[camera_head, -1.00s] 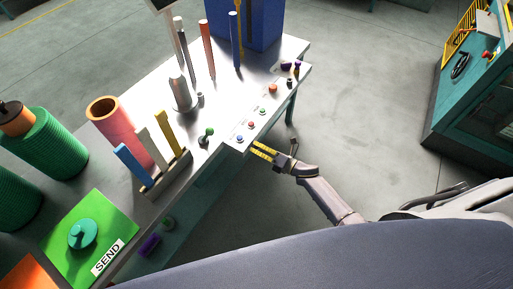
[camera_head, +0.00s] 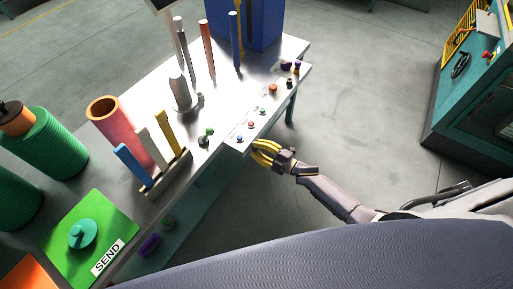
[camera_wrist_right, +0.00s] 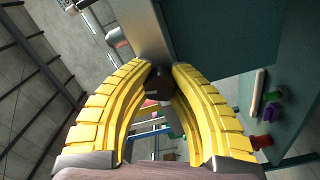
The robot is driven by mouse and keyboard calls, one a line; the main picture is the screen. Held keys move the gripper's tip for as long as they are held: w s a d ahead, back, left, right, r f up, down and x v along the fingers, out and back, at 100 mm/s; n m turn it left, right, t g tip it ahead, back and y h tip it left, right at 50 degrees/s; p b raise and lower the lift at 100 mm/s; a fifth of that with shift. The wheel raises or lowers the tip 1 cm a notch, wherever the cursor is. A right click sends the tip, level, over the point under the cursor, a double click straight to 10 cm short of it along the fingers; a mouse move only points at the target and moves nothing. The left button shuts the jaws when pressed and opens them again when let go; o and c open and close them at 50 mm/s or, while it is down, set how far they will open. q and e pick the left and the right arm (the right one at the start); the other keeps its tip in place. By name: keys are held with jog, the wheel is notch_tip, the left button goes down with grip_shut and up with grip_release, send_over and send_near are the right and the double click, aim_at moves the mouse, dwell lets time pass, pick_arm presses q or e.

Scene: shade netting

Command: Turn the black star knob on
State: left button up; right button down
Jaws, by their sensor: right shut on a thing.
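My right gripper (camera_head: 257,148) is at the front edge of the table, just below the row of small buttons. In the right wrist view its two yellow fingers (camera_wrist_right: 160,72) bow outward and meet at the tips, around a small dark thing (camera_wrist_right: 159,80). This looks like the black star knob, but its shape is mostly hidden by the fingers. In the head view the gripper covers that spot, so the knob does not show there. My left gripper is in neither view.
The table's button strip carries blue (camera_head: 240,139), red (camera_head: 251,125) and green (camera_head: 262,111) buttons. A green ball-topped lever (camera_head: 209,132) stands nearby. A rack with blue, white and yellow bars (camera_head: 178,172) is to the left. Open floor (camera_head: 350,110) lies right of the table.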

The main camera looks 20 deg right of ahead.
jog(key=m, duration=0.4)
jog(key=shift+d+m, duration=0.1)
jog(key=shift+m, duration=2.7)
jog(key=c, duration=1.1)
grip_release()
jog(key=shift+o, duration=0.2)
jog(key=v, duration=1.2)
